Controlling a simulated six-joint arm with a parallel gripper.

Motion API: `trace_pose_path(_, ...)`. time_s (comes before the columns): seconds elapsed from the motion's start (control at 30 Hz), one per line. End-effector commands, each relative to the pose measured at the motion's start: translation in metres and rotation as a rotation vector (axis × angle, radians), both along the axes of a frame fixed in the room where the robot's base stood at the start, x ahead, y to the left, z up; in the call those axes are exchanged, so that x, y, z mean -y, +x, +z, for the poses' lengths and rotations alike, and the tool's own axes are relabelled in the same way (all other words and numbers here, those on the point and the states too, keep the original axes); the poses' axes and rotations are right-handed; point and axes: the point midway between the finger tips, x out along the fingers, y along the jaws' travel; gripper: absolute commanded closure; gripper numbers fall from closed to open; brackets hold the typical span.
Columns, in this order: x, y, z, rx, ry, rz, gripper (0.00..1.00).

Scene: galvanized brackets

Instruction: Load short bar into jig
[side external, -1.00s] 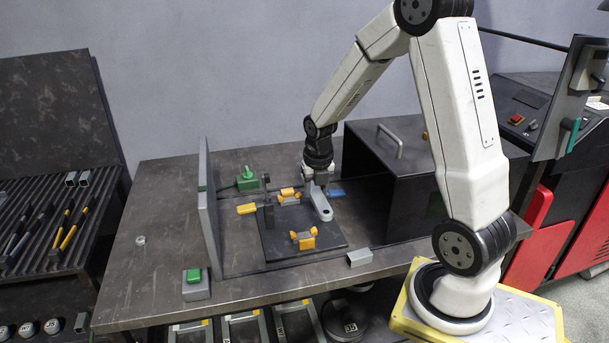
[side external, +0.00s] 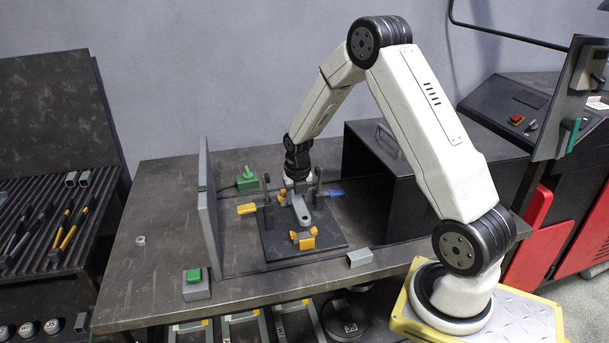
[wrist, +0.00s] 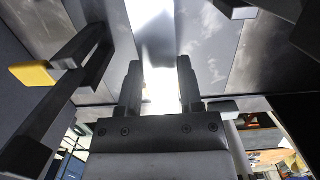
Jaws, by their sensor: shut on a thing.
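In the side view a light grey short bar (side external: 304,215) with a rounded end lies over the dark jig plate (side external: 272,243). My gripper (side external: 297,187) is shut on its far end and points down between the clamps. In the wrist view the gripper (wrist: 160,85) has a bright strip, apparently the bar (wrist: 152,30), between its fingers. An orange jig block (side external: 304,239) is just in front of the bar's near end; the rear block is mostly hidden. A yellow-handled clamp (side external: 247,208) stands left and a blue-handled clamp (side external: 334,192) right. I cannot tell whether the bar touches the jig.
A grey upright panel (side external: 208,210) stands left of the jig, and a dark box (side external: 380,165) stands right. A green-topped button box (side external: 195,284) and a short square tube (side external: 359,257) are near the table's front edge. The table's left part is mostly clear.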

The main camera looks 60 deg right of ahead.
Motion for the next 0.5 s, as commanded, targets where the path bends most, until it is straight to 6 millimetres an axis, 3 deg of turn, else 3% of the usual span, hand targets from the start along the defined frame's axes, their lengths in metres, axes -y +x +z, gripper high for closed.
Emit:
trace_pose_path(0.27,0.002,0.005,-0.007,0.001,-0.001,0.000,1.00)
trace_pose_path(0.5,0.002,0.005,-0.032,0.001,-0.002,0.001,1.00)
